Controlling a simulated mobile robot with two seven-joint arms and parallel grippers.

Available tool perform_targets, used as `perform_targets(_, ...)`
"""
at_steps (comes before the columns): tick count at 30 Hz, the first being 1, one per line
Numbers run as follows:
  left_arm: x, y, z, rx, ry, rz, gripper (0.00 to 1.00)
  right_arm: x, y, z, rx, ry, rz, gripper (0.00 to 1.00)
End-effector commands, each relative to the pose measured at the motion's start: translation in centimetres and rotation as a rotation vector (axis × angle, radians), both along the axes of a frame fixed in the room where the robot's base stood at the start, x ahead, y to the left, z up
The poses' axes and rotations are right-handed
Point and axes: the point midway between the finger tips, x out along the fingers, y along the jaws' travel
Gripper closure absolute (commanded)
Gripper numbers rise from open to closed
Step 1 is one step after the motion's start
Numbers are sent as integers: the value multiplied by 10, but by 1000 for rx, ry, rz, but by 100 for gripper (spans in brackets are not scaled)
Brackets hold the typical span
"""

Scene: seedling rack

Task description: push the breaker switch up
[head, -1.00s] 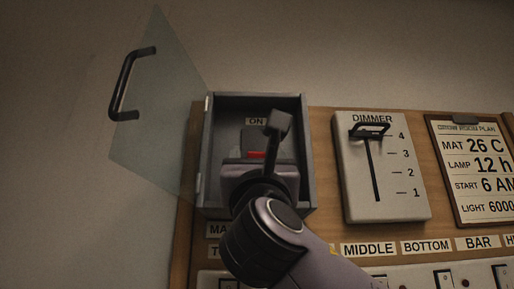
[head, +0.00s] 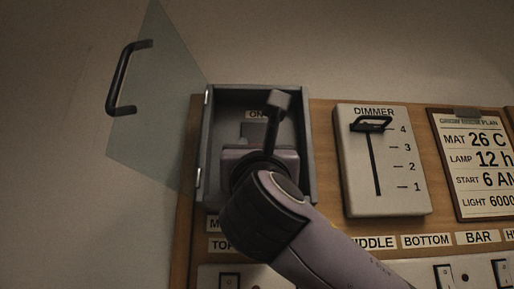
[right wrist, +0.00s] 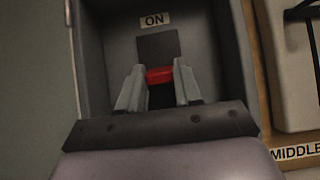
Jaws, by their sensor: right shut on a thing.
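The breaker box (head: 310,150) is a grey open-fronted case on the wooden board, with an ON label (head: 255,114) at its top inside. My right gripper (right wrist: 160,82) reaches into the box from the front. In the right wrist view its two fingers are shut on the red breaker switch (right wrist: 159,75), one on each side. The switch sits below a dark plate and the ON label. In the head view my gripper hides the switch. My left gripper is in neither view.
The box's clear door (head: 160,110) with a black handle (head: 122,80) stands open to the left. To the right are the dimmer panel (head: 400,190) and the grow plan clipboard (head: 470,205). Labelled switches line the board below.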

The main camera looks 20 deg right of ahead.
Motion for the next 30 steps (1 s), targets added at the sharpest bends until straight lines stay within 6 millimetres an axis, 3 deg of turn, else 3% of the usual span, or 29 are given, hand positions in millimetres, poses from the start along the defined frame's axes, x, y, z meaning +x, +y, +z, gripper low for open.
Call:
perform_targets(15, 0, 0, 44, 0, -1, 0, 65, -5, 3, 23, 121, 428, 3, 96)
perform_targets(30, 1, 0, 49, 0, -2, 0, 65, -2, 2, 34, 219, 767, 1, 96)
